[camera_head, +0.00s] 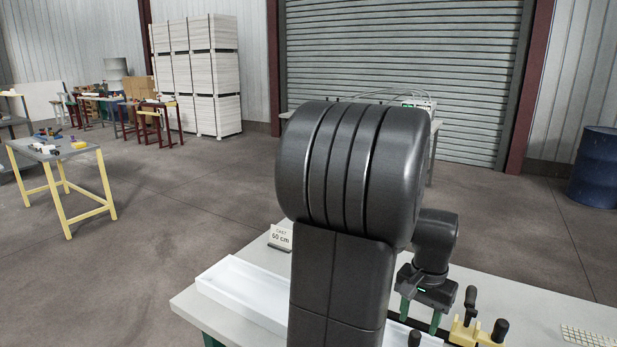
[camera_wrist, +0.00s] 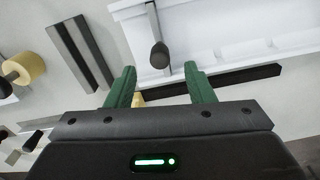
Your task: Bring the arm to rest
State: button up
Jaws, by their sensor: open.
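My gripper (camera_head: 421,310) is over the table (camera_head: 192,300) in the head view, with green fingers pointing down. In the wrist view my gripper (camera_wrist: 161,84) shows its two green fingers spread apart with nothing held between them. My own dark arm fills the middle of the head view and hides much of the table. Beyond the fingers in the wrist view are a dark-knobbed handle (camera_wrist: 159,55) and a long black bar (camera_wrist: 235,82). I cannot tell how far the fingertips are above these.
A white tray (camera_head: 226,281) and a "60 cm" card (camera_head: 280,237) are on the table's left part. Yellow clamps with black handles (camera_head: 478,330) stand right of my gripper. A keyboard (camera_head: 585,336) lies at the right. A blue barrel (camera_head: 597,168) stands far right; open floor lies left.

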aim_at(416, 332)
notch_tip(416, 332, down, 6)
jog(key=shift+f+p, duration=0.15)
jog(key=shift+p, duration=0.15)
dwell(0.5)
jog(key=shift+f+b, duration=0.25)
jog(key=shift+b, duration=0.1)
notch_tip(416, 332, up, 13)
notch_tip(416, 332, down, 13)
jog(key=shift+r, duration=0.15)
jog(key=shift+r+p, duration=0.25)
jog(key=shift+p, duration=0.3)
notch_tip(416, 332, up, 9)
jog(key=p, duration=0.6)
jog(key=shift+r, duration=0.2)
